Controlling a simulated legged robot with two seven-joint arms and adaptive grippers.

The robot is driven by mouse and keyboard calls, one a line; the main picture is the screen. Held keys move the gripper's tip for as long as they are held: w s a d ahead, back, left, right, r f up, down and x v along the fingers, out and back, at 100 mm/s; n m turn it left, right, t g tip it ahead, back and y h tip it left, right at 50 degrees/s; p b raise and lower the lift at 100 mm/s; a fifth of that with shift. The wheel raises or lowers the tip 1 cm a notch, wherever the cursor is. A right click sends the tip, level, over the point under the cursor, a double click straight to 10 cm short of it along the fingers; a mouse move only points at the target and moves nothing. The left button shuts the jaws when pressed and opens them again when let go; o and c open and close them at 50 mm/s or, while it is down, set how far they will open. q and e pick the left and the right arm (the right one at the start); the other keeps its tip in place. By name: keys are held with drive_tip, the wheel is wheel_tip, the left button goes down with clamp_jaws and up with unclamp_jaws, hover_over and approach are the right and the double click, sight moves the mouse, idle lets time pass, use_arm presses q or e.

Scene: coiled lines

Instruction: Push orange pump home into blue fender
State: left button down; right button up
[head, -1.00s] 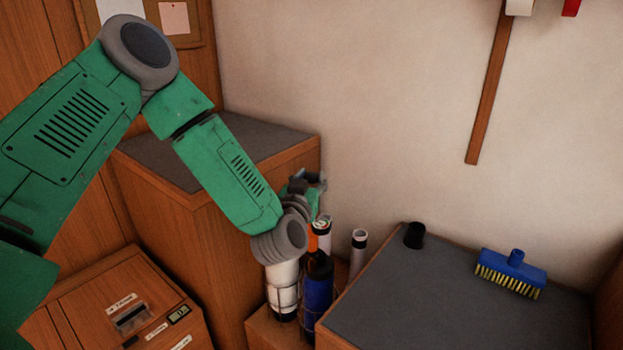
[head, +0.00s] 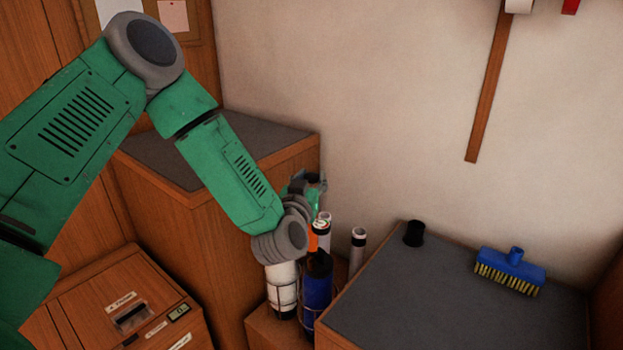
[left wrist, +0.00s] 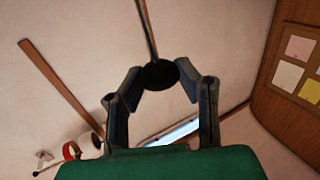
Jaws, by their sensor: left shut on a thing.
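The blue fender (head: 317,288) stands upright with a dark top in a wire holder, low in the corner. A strip of the orange pump (head: 312,241) shows just above that dark top, beside my wrist. Whether it is inside the fender or only at its mouth is hard to see. My left gripper (head: 309,184) is above them, partly behind my wrist. In the left wrist view its two fingers (left wrist: 160,88) close around a dark round end (left wrist: 159,74), which I take to be the pump's. My right gripper is out of view.
A white fender (head: 283,286) stands left of the blue one. White tubes (head: 358,248) stand close behind. A grey-topped bench (head: 440,300) at right carries a black cup (head: 414,234) and a blue brush (head: 511,267). A taller wooden cabinet (head: 235,262) is at left.

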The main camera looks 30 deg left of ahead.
use_arm(q)
drive_tip(key=shift+f+b, duration=0.85)
drive_tip(key=shift+f, duration=0.55)
idle(0.6)
drive_tip(key=c, duration=1.1)
unclamp_jaws()
drive_tip(key=shift+s+d, duration=0.1)
drive_tip(key=shift+s, duration=0.1)
drive_tip(key=v, duration=1.1)
drive_tip(key=shift+s, duration=0.25)
